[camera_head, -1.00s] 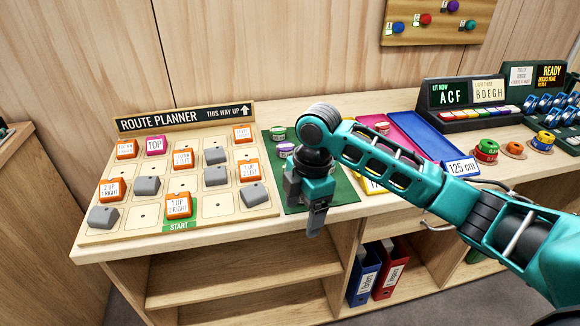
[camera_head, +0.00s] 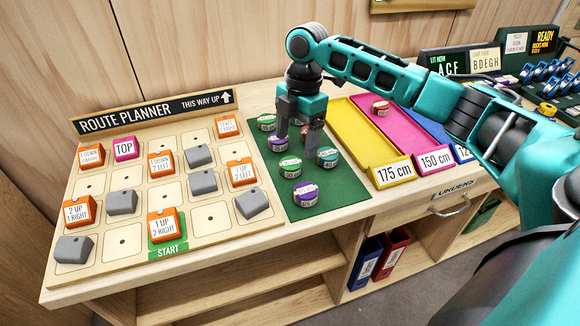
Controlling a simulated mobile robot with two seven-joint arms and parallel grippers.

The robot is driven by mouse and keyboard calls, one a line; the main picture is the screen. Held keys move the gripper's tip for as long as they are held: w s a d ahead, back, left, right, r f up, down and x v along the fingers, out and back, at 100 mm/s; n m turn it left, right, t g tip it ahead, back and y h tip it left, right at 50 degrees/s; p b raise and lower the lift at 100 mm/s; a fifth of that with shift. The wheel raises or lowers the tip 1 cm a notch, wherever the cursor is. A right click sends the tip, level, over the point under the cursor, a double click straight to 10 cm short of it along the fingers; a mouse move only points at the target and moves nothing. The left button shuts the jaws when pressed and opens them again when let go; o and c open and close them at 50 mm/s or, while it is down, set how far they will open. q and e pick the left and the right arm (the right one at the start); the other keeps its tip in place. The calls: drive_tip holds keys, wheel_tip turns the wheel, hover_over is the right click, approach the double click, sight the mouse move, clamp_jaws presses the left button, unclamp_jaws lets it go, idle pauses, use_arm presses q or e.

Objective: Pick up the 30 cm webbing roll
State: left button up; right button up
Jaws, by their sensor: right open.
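Several small webbing rolls sit on the green mat (camera_head: 342,190): a green one (camera_head: 267,123) at the back left, a purple one (camera_head: 278,144), a light green one (camera_head: 290,167), a teal one (camera_head: 327,158) and a purple one (camera_head: 305,194) nearest the front. Their length labels are too small to read surely, so I cannot tell which is the 30 cm roll. My right gripper (camera_head: 297,140) is open, pointing down over the back half of the mat. Its fingers partly hide the rolls there; I see no roll gripped. My left gripper is not in view.
The route planner board (camera_head: 105,258) with its blocks lies left of the mat. Right of it are yellow (camera_head: 352,140), magenta (camera_head: 402,138) and blue trays; a red roll (camera_head: 380,107) sits in the magenta one. Dark display stands are at the back right.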

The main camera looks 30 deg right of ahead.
sight(291, 163)
drive_tip(key=shift+a+f, duration=0.2)
drive_tip(key=shift+f, duration=0.8)
drive_tip(key=shift+a+f, duration=0.2)
drive_tip(key=shift+f, duration=0.75)
drive_tip(key=shift+a+f, duration=0.2)
drive_tip(key=shift+f, duration=0.8)
drive_tip(key=shift+c, duration=0.5)
drive_tip(key=c, duration=1)
